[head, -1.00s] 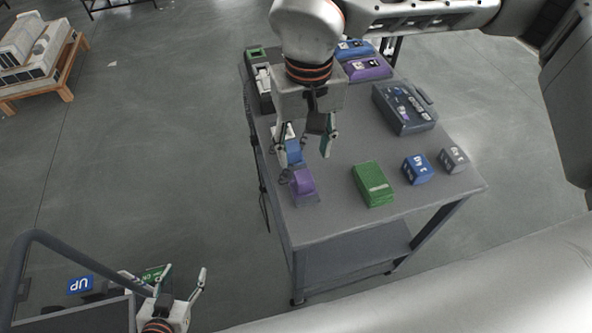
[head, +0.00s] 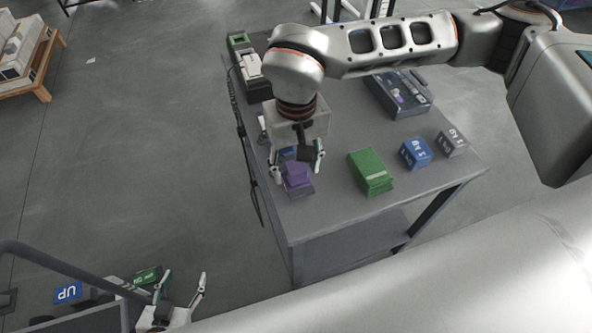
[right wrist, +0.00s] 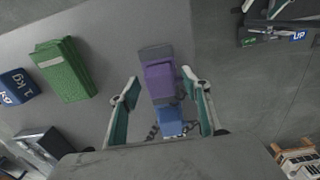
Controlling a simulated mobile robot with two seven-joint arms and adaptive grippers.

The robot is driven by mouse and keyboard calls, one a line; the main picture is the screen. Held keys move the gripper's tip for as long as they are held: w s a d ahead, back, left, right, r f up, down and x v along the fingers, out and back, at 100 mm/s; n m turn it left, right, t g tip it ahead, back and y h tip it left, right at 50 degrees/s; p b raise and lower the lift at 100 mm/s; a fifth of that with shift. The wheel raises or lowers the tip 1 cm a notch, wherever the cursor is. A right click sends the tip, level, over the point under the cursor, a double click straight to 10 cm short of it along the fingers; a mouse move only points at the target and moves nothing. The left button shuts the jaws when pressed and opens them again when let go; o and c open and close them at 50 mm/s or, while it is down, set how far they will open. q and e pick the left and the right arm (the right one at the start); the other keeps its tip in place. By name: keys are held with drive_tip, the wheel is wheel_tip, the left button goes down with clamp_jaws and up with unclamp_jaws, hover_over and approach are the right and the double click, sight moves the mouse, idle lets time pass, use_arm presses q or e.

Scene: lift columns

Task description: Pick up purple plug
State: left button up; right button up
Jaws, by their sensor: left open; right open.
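The purple plug (head: 298,176) stands on the table near its left edge. In the right wrist view the purple plug (right wrist: 160,82) lies ahead of and between the two fingers, with a blue plug (right wrist: 170,121) nearer the palm. My right gripper (head: 297,172) is open above the plugs and partly hides the blue one in the head view. Its fingers also show in the right wrist view (right wrist: 163,95), apart on both sides. I cannot tell whether they touch a plug. My left gripper (head: 183,290) is open and empty at the lower left, away from the table.
A green box stack (head: 370,172), a blue weight (head: 415,154) and a grey weight (head: 452,141) stand right of the plugs on the table (head: 330,215). A dark case (head: 398,95) lies farther back. A sign reading UP (head: 68,292) is near my left gripper.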

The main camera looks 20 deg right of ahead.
sight(296, 167)
drive_tip(key=shift+f, duration=0.1)
drive_tip(key=c, duration=1.1)
wheel_tip(296, 167, up, 20)
drive_tip(key=shift+p, duration=0.4)
